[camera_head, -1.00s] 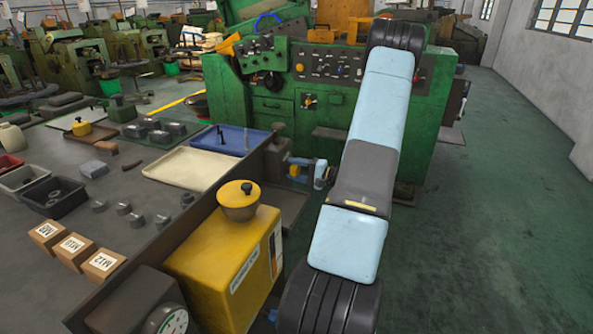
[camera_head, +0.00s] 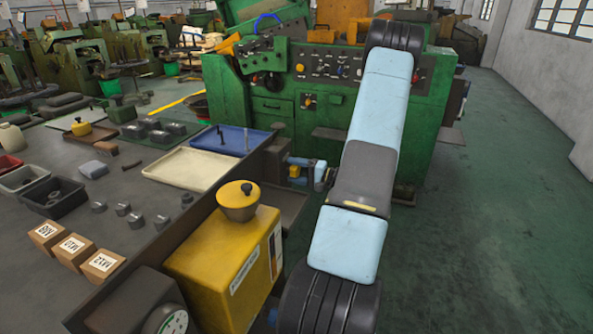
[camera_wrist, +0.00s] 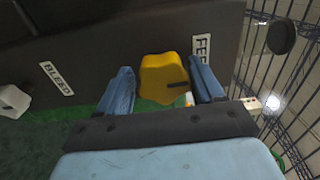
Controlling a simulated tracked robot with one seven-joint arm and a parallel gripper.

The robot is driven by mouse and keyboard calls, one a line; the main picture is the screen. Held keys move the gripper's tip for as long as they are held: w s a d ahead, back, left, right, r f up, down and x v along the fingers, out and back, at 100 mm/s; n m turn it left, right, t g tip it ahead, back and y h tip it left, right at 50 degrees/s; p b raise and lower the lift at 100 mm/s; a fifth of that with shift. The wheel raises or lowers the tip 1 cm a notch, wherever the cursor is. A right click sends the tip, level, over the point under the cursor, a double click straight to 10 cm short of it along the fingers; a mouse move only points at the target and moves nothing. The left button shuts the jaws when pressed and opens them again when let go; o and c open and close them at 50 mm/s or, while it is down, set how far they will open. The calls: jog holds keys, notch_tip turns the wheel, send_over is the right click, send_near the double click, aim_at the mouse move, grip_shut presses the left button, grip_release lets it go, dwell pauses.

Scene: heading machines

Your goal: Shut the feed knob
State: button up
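A narrow gap shows at the left finger; the right finger is very close to the knob, and contact there cannot be told. In the head view my gripper (camera_head: 307,173) is beside the bench edge, with a small yellow part (camera_head: 294,171) at its fingers.
A white knob (camera_wrist: 14,101) by a "BLEED" label (camera_wrist: 56,78) is at left in the wrist view. A yellow box (camera_head: 222,268) with a domed top stands near my arm. The green machine (camera_head: 270,104) is behind. Open floor (camera_head: 500,220) lies to the right.

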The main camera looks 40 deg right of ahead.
jog(key=shift+o, duration=0.9)
jog(key=shift+r, duration=0.1)
jog(key=v, duration=1.3)
jog(key=shift+s+d, duration=0.15)
jog(key=shift+s, duration=0.15)
jog(key=w+a+r+n+g+y, duration=0.35)
jog(key=a+r+g, duration=0.4)
jog(key=a, duration=0.45)
jog(key=s+a+r+n+g+h, duration=0.2)
jog(key=s+a+r, duration=0.1)
jog(key=a, duration=0.4)
jog(key=s+a+r+n+g+h, duration=0.2)
jog(key=s+a+r+h, duration=0.1)
jog(key=a+r, duration=0.3)
jog(key=s+a+r+n+g+h, duration=0.2)
jog(key=a+r, duration=0.3)
jog(key=a, duration=0.3)
jog(key=shift+s+a+n+g+h, duration=0.2)
jog(key=shift+s+g+h, duration=0.1)
jog(key=shift+s, duration=0.1)
jog(key=shift+s+a+n+g+h, duration=0.15)
jog(key=shift+s+a+h, duration=0.1)
jog(key=shift+s, duration=0.15)
jog(key=s+a+r+n+t+h, duration=0.1)
jog(key=s+a+r+t+h, duration=0.2)
jog(key=s+r, duration=0.4)
jog(key=shift+s+a+n+t+h, duration=0.25)
jog(key=shift+s+t+h, duration=0.25)
jog(key=shift+t+h, duration=0.3)
